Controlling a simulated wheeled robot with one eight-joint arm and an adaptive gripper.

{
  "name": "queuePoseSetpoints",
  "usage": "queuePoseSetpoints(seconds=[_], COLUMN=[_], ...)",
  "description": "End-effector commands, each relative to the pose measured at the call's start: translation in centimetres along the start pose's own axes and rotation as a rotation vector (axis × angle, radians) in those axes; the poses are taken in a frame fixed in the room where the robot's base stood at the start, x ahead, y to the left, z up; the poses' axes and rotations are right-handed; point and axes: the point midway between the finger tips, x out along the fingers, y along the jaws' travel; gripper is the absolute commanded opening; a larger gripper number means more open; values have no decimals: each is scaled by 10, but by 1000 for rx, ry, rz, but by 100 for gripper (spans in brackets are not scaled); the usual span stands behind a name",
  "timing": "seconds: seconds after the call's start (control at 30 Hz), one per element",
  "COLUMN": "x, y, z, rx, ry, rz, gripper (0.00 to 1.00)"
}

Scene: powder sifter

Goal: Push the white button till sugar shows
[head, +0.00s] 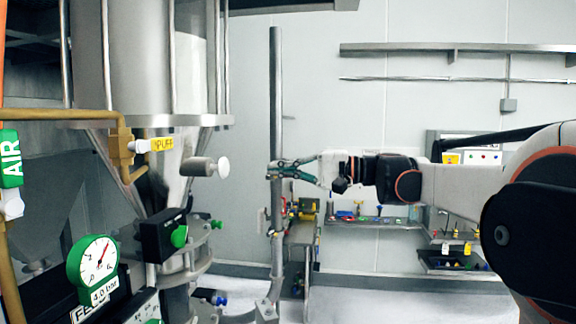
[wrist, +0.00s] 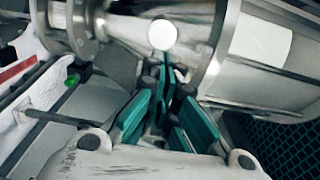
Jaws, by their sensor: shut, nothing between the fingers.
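A round white button (head: 222,167) faces right at the end of a short grey cylinder on the sifter's metal cone in the head view. In the wrist view a white disc (wrist: 162,34), seemingly this button, lies just beyond my fingertips. My gripper (head: 272,170), with teal fingers, is shut and empty. It points left at about the button's height, with a gap between them in the head view. The fingers also show in the wrist view (wrist: 167,78), tips close together. I see no sugar.
A vertical metal pole (head: 276,120) stands by my fingertips. A yellow PUFF label (head: 162,144) with a white knob is left of the button. A black box with a green knob (head: 179,236) and a green-rimmed gauge (head: 93,262) sit lower. Shelves (head: 450,47) line the back wall.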

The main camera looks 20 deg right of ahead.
Motion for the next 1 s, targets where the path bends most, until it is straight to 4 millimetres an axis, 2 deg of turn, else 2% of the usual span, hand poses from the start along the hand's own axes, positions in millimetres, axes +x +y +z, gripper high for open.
queuePoseSetpoints(seconds=[0.03,0.2,0.43,0.63,1.0], x=[12,46,80,94,95], y=[-2,-2,-2,-1,0], z=[1,1,0,0,0], rx=[0,0,0,0,0], ry=[-4,-4,-2,0,0], rz=[0,0,0,0,0], gripper=[0,0,0,0,0])
